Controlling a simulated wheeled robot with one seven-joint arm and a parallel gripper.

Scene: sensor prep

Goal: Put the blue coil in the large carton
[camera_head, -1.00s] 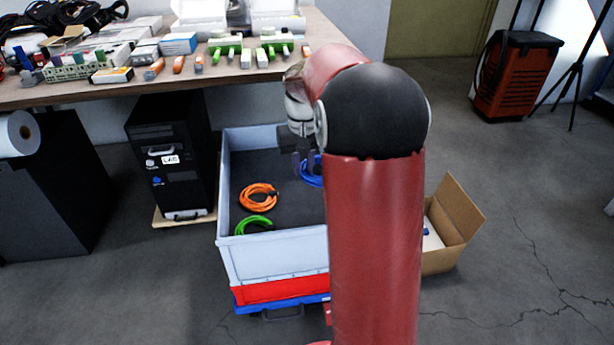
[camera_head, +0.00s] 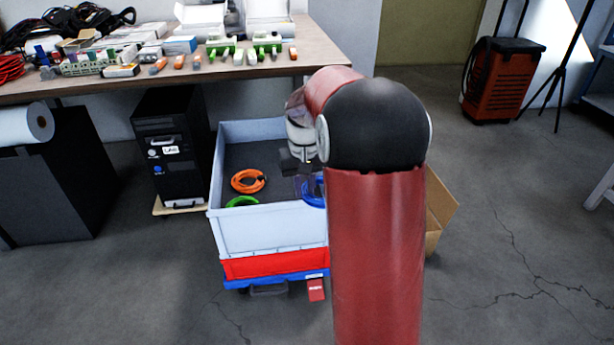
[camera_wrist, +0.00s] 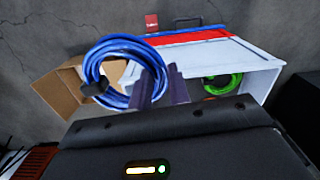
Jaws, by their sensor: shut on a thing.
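The blue coil (camera_wrist: 118,44) is a ring of cable with a dark tie, gripped at its right side between the fingers of my gripper (camera_wrist: 160,88) in the wrist view. In the head view, my gripper (camera_head: 304,184) and the partly hidden blue coil (camera_head: 313,192) are over the right part of the grey tote. The large carton (camera_head: 440,212) is an open brown box right of the tote, mostly hidden behind my arm. In the wrist view the carton (camera_wrist: 58,92) shows behind the coil, its inside partly covered by it.
The tote (camera_head: 262,232) holds an orange coil (camera_head: 248,181) and a green coil (camera_head: 242,201). It stands on a red crate (camera_head: 270,264) and a blue base. A workbench (camera_head: 318,58) and a black computer (camera_head: 172,150) are behind.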

